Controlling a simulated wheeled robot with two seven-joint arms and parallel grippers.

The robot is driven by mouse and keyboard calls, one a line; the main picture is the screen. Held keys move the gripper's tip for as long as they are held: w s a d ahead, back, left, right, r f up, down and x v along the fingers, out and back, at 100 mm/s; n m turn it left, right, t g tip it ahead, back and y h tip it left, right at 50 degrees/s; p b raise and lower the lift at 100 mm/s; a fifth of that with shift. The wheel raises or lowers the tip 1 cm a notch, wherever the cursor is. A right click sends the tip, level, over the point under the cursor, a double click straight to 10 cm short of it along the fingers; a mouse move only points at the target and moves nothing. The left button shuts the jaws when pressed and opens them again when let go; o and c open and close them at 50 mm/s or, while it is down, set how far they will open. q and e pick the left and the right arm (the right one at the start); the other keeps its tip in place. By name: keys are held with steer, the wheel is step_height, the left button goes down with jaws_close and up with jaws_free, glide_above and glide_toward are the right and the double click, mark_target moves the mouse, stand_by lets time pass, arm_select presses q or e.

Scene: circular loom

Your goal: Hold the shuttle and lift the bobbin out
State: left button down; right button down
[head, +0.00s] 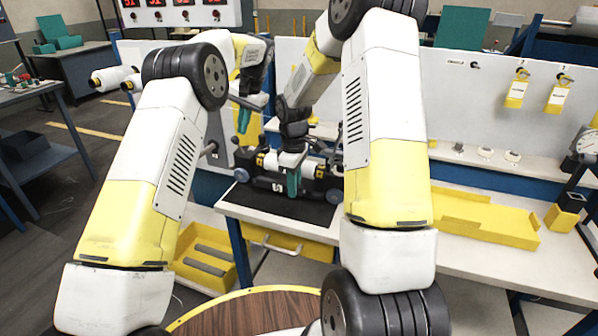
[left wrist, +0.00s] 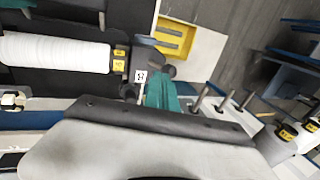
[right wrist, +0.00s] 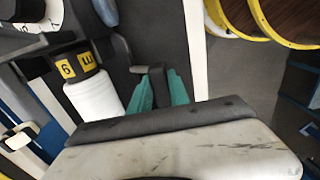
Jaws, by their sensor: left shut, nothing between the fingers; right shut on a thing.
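The black shuttle (head: 265,181) lies on a dark mat (head: 312,210) on the bench. The white bobbin (head: 305,166) lies lengthwise in it; it also shows in the left wrist view (left wrist: 55,52) and the right wrist view (right wrist: 95,97), with yellow labels by its end. My right gripper (head: 293,184) points down at the shuttle's near side, its teal fingers shut on a black part of the shuttle, also seen in the right wrist view (right wrist: 158,92). My left gripper (head: 243,118) is shut and empty, above and behind the shuttle's left end. Its fingertips are partly hidden in the left wrist view.
A yellow bin (head: 205,259) sits below the bench's left edge, and a yellow tray (head: 485,218) lies on the bench at right. Metal pegs (left wrist: 215,97) show in the left wrist view. A white panel (head: 480,95) stands behind the bench. My arms hide parts of the bench.

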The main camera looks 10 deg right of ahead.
arm_select(q)
steer(key=shift+v, duration=0.8)
